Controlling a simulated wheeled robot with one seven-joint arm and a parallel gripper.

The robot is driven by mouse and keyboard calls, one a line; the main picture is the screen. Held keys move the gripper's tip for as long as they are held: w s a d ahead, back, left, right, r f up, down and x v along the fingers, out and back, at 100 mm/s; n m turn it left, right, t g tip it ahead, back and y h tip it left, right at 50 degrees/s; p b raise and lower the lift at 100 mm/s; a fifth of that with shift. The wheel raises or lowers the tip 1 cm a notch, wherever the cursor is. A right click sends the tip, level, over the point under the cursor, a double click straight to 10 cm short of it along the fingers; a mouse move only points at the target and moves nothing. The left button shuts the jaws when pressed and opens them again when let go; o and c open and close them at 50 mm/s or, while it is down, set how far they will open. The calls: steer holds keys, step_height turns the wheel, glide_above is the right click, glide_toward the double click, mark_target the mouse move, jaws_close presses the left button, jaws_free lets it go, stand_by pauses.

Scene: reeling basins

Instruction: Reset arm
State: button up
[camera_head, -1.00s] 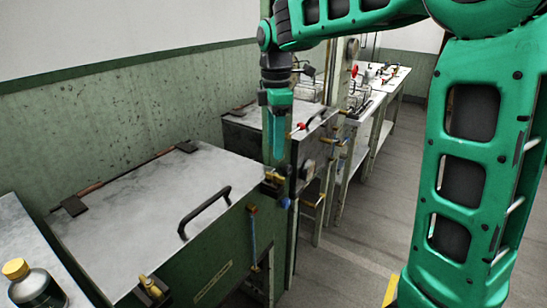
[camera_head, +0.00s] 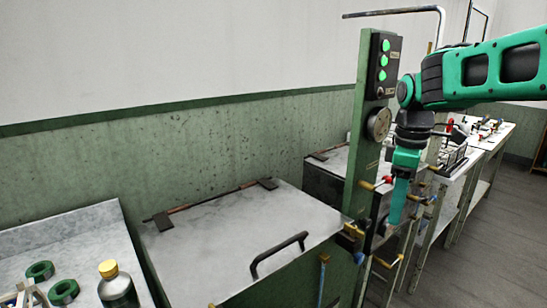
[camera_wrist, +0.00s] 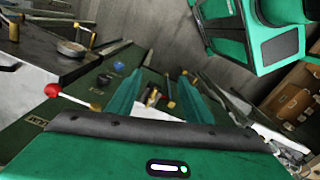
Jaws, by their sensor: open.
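My gripper (camera_head: 397,205) hangs pointing down at the end of my green arm, in front of the narrow green post, in the head view. In the wrist view my gripper (camera_wrist: 160,95) shows two green fingers spread apart with nothing held between them. Brass fittings and a blue knob (camera_wrist: 118,67) lie beyond the fingers. A red-knobbed lever (camera_wrist: 52,90) is left of the fingers; I cannot tell whether it touches my gripper.
A closed basin lid (camera_head: 235,235) with a black handle (camera_head: 278,254) fills the middle. The green post (camera_head: 362,150) carries a panel with green lights (camera_head: 384,62). A bottle with a yellow cap (camera_head: 117,287) and green rings (camera_head: 62,291) sit at left. Grey floor (camera_head: 480,250) is open at right.

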steer(key=s+d+f+m, duration=0.3)
steer(key=s+m, duration=0.2)
steer(key=s, duration=0.3)
steer(key=s+d+f+m, duration=0.3)
steer(key=s+m, duration=0.3)
steer(key=s, duration=0.2)
steer(key=s+d+f+m, duration=0.4)
steer(key=s+m, duration=0.2)
steer(key=s, duration=0.3)
steer(key=shift+f, duration=0.3)
steer(key=shift+w+f, duration=0.25)
steer(key=shift+w, duration=0.35)
steer(key=shift+c, duration=0.4)
